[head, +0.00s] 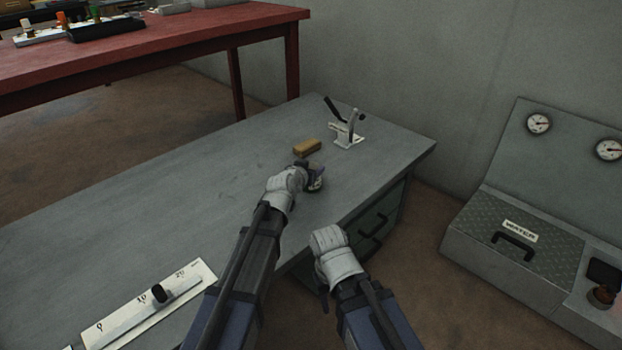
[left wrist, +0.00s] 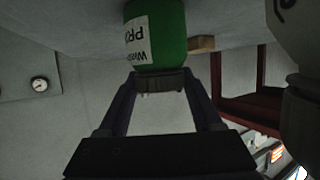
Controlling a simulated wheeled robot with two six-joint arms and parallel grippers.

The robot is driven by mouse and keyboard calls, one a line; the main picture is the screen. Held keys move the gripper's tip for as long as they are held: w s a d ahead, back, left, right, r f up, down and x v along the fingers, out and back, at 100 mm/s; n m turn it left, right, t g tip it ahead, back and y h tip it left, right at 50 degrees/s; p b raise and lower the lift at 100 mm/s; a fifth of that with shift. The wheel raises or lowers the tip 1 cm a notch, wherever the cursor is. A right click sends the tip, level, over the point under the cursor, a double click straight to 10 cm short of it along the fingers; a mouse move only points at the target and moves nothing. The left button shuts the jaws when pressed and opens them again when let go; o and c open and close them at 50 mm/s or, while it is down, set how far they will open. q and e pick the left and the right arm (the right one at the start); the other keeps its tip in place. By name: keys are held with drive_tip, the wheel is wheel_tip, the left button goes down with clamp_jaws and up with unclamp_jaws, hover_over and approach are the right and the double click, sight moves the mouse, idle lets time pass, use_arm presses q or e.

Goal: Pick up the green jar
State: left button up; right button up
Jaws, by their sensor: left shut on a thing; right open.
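The green jar (left wrist: 172,38) fills the top middle of the left wrist view, which is upside down. It has a white label with dark print and a dark lid (left wrist: 160,83). My left gripper (left wrist: 161,84) is shut on the jar at its lid end, one finger on each side. In the head view my left gripper (head: 308,173) is over the grey workbench (head: 190,200) and hides most of the jar. The jar's base is out of the wrist view, so I cannot tell whether it touches the bench. My right gripper (head: 327,238) is open beside the bench's front edge, its fingers mostly hidden.
A tan block (head: 307,146) lies just beyond the left gripper. A white clamp with a dark lever (head: 347,133) stands at the back right. A white slider scale (head: 150,305) lies at the near left. A red table (head: 150,52) is behind, and a water panel (head: 515,245) is on the right.

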use_arm(q)
clamp_jaws()
drive_tip(key=shift+r, duration=0.1)
